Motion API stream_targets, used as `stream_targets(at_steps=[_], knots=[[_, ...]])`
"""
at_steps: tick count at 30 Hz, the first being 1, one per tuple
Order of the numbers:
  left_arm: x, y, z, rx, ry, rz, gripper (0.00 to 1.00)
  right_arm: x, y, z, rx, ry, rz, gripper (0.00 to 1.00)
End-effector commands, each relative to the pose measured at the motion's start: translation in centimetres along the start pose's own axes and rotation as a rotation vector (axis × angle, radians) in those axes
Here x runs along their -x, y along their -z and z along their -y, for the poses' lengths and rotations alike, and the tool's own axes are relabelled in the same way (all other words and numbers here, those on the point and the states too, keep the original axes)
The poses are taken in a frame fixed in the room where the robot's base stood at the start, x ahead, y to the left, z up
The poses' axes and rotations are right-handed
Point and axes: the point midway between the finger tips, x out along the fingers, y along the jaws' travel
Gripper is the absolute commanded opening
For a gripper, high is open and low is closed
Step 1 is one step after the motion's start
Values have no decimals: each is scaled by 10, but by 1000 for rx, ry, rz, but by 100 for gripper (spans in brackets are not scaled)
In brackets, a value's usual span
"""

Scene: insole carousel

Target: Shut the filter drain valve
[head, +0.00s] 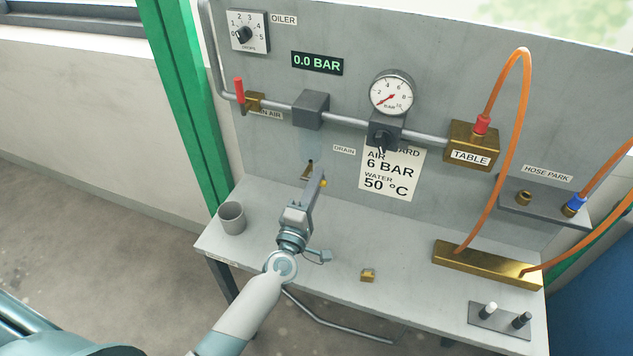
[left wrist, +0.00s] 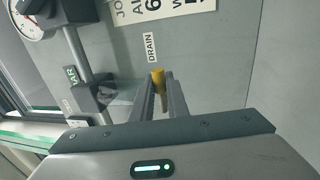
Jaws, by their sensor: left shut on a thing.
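The filter is a grey block (head: 311,109) on the air pipe, with a faint pale bowl below it. The drain valve's yellow handle (head: 323,183) shows at the fingertips, below the filter and to the left of the DRAIN label (head: 344,150). My left gripper (head: 316,178) is shut on this yellow handle. In the left wrist view the yellow handle (left wrist: 157,76) sits between the two finger ends, next to the DRAIN label (left wrist: 150,47). The fingers hide most of the valve. My right gripper is in neither view.
A red-handled main air valve (head: 239,90) is up and left on the pipe. The gauge (head: 392,92) and regulator knob (head: 381,137) are to the right. The display (head: 317,63) reads 0.0 BAR. A grey cup (head: 232,218) and small brass piece (head: 368,274) stand on the bench.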

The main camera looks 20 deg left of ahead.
Motion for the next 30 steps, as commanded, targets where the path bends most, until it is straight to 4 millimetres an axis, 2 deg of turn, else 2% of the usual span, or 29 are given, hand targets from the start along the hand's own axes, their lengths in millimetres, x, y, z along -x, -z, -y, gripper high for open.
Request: stream_targets(at_steps=[13, 14, 15, 16, 30], knots=[[0, 1, 0, 14, 0, -4, 0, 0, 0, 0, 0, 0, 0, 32], [0, 1, 0, 14, 0, -4, 19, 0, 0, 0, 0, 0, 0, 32], [0, 1, -1, 14, 0, -4, 28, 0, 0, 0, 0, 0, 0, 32], [0, 0, -1, 14, 0, -4, 32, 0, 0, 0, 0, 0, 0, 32], [6, 0, 1, 12, 1, -3, 32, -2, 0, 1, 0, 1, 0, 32]])
